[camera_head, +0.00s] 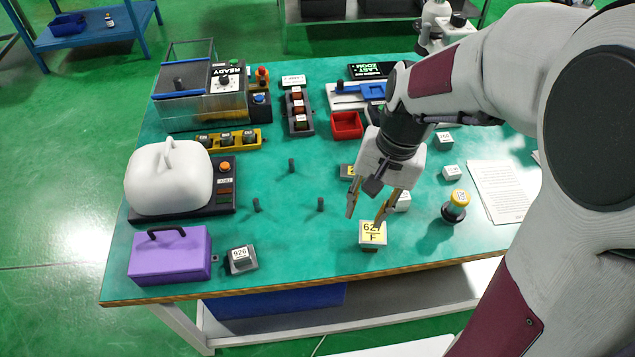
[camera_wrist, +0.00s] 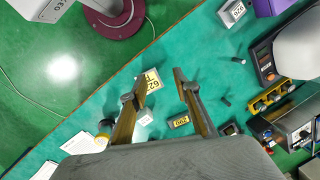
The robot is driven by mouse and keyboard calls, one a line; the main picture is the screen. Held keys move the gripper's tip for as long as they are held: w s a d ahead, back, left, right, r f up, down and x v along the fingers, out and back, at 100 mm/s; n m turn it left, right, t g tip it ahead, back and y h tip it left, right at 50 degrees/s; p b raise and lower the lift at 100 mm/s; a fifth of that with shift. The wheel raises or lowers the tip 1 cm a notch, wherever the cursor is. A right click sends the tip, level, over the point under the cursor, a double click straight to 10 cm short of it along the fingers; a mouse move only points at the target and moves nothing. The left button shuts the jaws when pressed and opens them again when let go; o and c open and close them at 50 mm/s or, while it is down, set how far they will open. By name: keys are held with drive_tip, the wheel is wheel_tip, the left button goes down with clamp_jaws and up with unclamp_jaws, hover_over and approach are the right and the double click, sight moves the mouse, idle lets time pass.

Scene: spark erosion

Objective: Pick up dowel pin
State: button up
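Three small dark upright cylinders that look like dowel pins stand on the green table: one at the back (camera_head: 291,165), one at the front left (camera_head: 256,204) and one at the front right (camera_head: 320,204). I cannot tell which one is meant. My gripper (camera_head: 366,214) is open and empty, above the table and to the right of the front-right pin, near a block with a yellow "62" label (camera_head: 372,234). In the wrist view my open fingers (camera_wrist: 160,76) point past that block, and a dark pin (camera_wrist: 225,101) lies to their right.
A purple box (camera_head: 170,256), a small block marked 926 (camera_head: 241,260) and a white-domed device (camera_head: 168,178) stand at left. A yellow rack (camera_head: 230,140) and red bin (camera_head: 346,125) are behind. A yellow-capped bottle (camera_head: 455,206) stands at right. Table around the pins is clear.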

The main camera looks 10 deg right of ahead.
sight(321, 200)
drive_tip(key=w+a+f+m, duration=0.1)
drive_tip(key=w+f+m, duration=0.2)
drive_tip(key=w+a+f+m+y, duration=0.1)
drive_tip(key=w+f+m, duration=0.2)
drive_tip(key=w+f, duration=0.1)
drive_tip(key=w+f+m+y, duration=0.1)
drive_tip(key=w+f+m, duration=0.2)
drive_tip(key=w+f, duration=0.1)
drive_tip(key=shift+w+a+g, duration=0.15)
drive_tip(key=shift+a+g, duration=0.15)
drive_tip(key=shift+a, duration=0.1)
drive_tip(key=w+m, duration=0.2)
drive_tip(key=m, duration=0.1)
drive_tip(key=w+a+r+m+t, duration=0.1)
drive_tip(key=shift+w+m+y, duration=0.4)
drive_tip(key=shift+x, duration=1.3)
drive_tip(key=shift+f, duration=0.15)
